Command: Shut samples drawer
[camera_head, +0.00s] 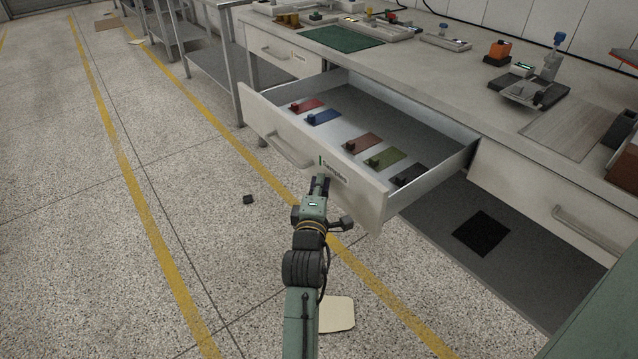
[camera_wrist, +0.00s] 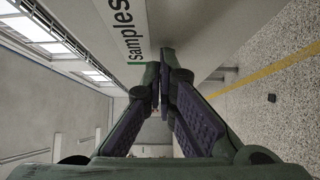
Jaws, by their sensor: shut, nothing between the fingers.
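The samples drawer (camera_head: 352,188) stands pulled far out from the workbench, with a green-marked "samples" label on its pale front. The label also shows in the wrist view (camera_wrist: 122,28). Inside lie several small coloured pieces, among them a red one (camera_head: 307,105), a blue one (camera_head: 323,117) and a green one (camera_head: 384,157). The drawer's handle (camera_head: 289,152) is on the left part of the front. My gripper (camera_head: 320,184) is shut and empty, its tips at the drawer front just below the label, right of the handle. I cannot tell whether they touch it. It also shows in the wrist view (camera_wrist: 158,90).
The workbench top (camera_head: 440,85) holds a green mat (camera_head: 341,39), an orange block (camera_head: 499,50) and other items. A closed drawer (camera_head: 560,200) is at the right. Metal tables (camera_head: 215,70) stand at the back left. A small dark object (camera_head: 248,199) lies on the open floor.

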